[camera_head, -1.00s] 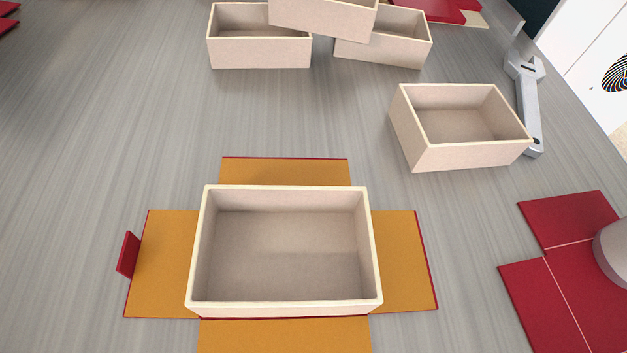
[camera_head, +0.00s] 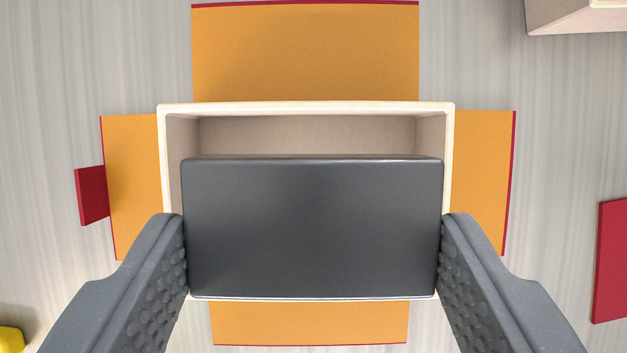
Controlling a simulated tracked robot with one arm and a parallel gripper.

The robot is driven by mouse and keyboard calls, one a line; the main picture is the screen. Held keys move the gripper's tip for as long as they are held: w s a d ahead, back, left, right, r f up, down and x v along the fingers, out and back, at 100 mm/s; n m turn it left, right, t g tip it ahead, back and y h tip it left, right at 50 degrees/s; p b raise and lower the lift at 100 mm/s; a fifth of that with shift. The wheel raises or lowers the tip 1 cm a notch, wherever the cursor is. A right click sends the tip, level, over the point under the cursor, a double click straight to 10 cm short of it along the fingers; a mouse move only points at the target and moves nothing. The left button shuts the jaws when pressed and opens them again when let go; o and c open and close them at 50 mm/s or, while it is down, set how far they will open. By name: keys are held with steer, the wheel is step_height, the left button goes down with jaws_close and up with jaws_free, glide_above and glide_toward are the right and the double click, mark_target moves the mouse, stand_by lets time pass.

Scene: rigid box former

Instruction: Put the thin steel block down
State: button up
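The thin steel block (camera_head: 312,228) is a dark grey rectangular slab. It covers the lower and middle part of the open box (camera_head: 306,108) in view. My gripper (camera_head: 314,255) has one finger against each short side of the block and is shut on it. The box is pale cardboard with cream rims and stands on an orange cross-shaped sheet (camera_head: 305,50). The far strip of the box's inside shows behind the block. I cannot tell how high the block is over the box floor.
A red tab (camera_head: 92,195) stands at the sheet's left edge. Part of another pale box (camera_head: 575,15) shows at the top right. A red sheet (camera_head: 611,262) is at the right edge and a yellow thing (camera_head: 10,340) at the lower left. Grey table is bare between them.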

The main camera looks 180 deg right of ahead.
mark_target(309, 248)
steer(key=shift+a+f+p, duration=0.1)
steer(key=shift+f+p, duration=0.35)
steer(key=shift+f, duration=2.6)
steer(key=o, duration=0.9)
steer(key=shift+f, duration=0.1)
steer(key=shift+c, duration=0.2)
steer(key=shift+s+r, duration=0.2)
steer(key=shift+r, duration=0.4)
steer(key=b+v, duration=0.2)
steer(key=v, duration=0.9)
